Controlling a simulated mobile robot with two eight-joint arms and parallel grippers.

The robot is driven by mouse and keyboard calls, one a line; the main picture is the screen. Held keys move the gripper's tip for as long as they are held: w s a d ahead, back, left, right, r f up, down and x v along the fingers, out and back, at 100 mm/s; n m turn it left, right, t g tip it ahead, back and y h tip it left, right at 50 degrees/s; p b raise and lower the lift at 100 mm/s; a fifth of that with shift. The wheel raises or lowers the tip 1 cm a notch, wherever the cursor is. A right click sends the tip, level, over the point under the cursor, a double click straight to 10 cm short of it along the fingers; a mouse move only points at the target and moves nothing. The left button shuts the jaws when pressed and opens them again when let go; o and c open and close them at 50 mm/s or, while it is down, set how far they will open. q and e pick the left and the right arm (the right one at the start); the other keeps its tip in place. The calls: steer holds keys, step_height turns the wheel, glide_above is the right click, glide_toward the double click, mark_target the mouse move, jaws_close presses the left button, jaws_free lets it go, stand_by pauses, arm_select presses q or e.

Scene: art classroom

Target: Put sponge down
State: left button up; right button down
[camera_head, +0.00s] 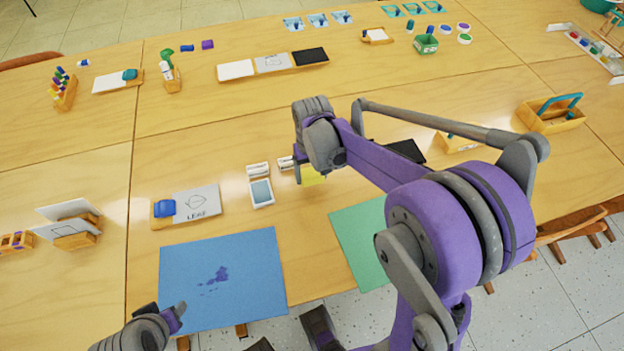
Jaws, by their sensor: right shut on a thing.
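A yellow sponge (315,177) shows at the middle of the table, partly hidden by my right gripper. My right gripper (304,168) points down and is shut on the sponge. Whether the sponge touches the table cannot be told. My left gripper (165,316) is at the lower left, by the lower left corner of a blue sheet (250,263); its jaw gap is not clear. The blue sheet bears dark blue paint marks (217,275).
A green sheet (355,235) lies partly under my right arm. White trays with a blue pad (262,193) stand just left of the sponge. A card stand (196,203) is further left. A wooden caddy (550,120) stands at the right. Bare tabletop (220,130) lies behind.

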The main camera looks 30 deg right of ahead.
mark_target(311, 181)
arm_select(q)
steer(key=shift+f, duration=0.25)
arm_select(e)
steer(key=shift+f, duration=1.5)
steer(key=shift+f, duration=0.1)
arm_select(q)
steer(key=shift+f+b, duration=0.2)
steer(key=shift+b, duration=0.15)
arm_select(e)
steer(key=shift+f, duration=0.15)
arm_select(q)
steer(key=shift+r, duration=0.1)
arm_select(e)
jaws_free()
